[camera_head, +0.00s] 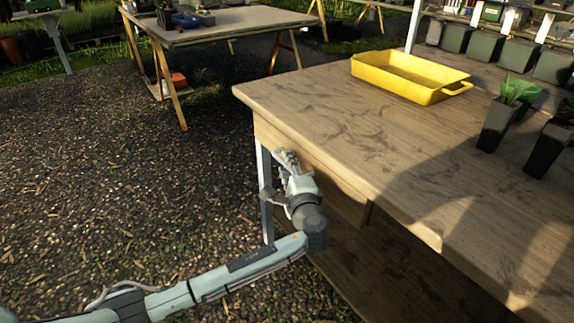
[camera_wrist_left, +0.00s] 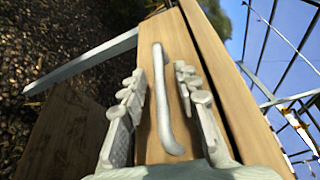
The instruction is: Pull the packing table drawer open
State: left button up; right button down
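The packing table (camera_head: 330,110) has a wooden top, with the drawer (camera_head: 345,197) under its near edge. In the left wrist view the drawer front (camera_wrist_left: 159,140) is a plain wooden panel with a pale bar handle (camera_wrist_left: 165,95). My left gripper (camera_head: 286,160) is at the drawer front under the table edge, and the arm hides part of the front. In the left wrist view the gripper (camera_wrist_left: 158,82) is open, with one finger on each side of the handle. I cannot tell whether the fingers touch it. My right gripper is not in view.
A yellow tray (camera_head: 405,80) and dark pots, one with a green plant (camera_head: 515,92), stand on the table. A table leg (camera_head: 265,195) is beside my left gripper. A second table (camera_head: 215,28) stands behind. Gravel ground (camera_head: 130,150) is free to the left.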

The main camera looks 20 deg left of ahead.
pick_arm(q)
grip_shut()
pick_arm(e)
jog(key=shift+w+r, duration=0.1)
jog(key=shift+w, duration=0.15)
pick_arm(q)
jog(key=shift+a, duration=0.1)
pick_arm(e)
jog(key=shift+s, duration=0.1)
